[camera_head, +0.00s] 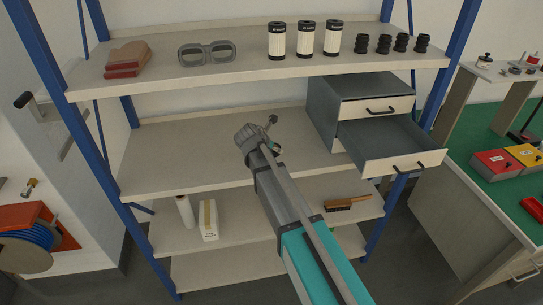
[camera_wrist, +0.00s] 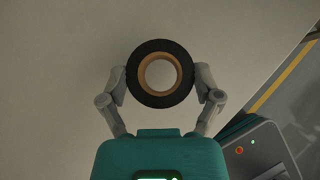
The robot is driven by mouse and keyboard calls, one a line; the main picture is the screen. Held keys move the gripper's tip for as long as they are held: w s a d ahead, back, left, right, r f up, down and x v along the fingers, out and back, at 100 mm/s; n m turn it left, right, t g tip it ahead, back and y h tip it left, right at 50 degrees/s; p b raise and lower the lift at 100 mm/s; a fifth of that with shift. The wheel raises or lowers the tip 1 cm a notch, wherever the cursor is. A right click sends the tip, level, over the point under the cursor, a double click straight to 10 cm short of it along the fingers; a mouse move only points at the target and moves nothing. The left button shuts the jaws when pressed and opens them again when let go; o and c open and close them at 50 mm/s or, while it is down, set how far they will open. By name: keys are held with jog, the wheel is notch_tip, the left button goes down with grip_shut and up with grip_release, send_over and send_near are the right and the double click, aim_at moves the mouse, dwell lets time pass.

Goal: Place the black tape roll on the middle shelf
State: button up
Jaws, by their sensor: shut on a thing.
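My gripper (camera_wrist: 160,82) is shut on the black tape roll (camera_wrist: 135,87), with one finger on each side of it. The roll is a black ring with a brown core, seen face-on in the wrist view, with a pale surface behind it. In the head view my arm reaches over the middle shelf (camera_head: 180,155), a bare beige board left of a grey drawer unit. I cannot make out the roll in the head view. I cannot tell whether the roll touches the shelf.
The drawer unit (camera_head: 335,112) stands on the right of the middle shelf, its lower drawer (camera_head: 385,145) pulled out. The upper shelf (camera_head: 240,68) holds goggles, canisters and black parts. A lower shelf (camera_head: 245,215) holds a white roll, a box and a brush. The left of the middle shelf is free.

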jog(key=shift+f+b, duration=0.7)
jog(key=shift+f, duration=0.3)
jog(key=shift+f, duration=0.1)
jog(key=o, duration=0.8)
jog(key=shift+r, duration=0.2)
jog(key=shift+s+a+r+p, duration=0.15)
jog(key=shift+s+r+p, duration=0.2)
jog(key=shift+p, duration=0.1)
jog(key=p+v, duration=0.7)
jog(key=v, duration=0.4)
jog(key=shift+p, duration=0.35)
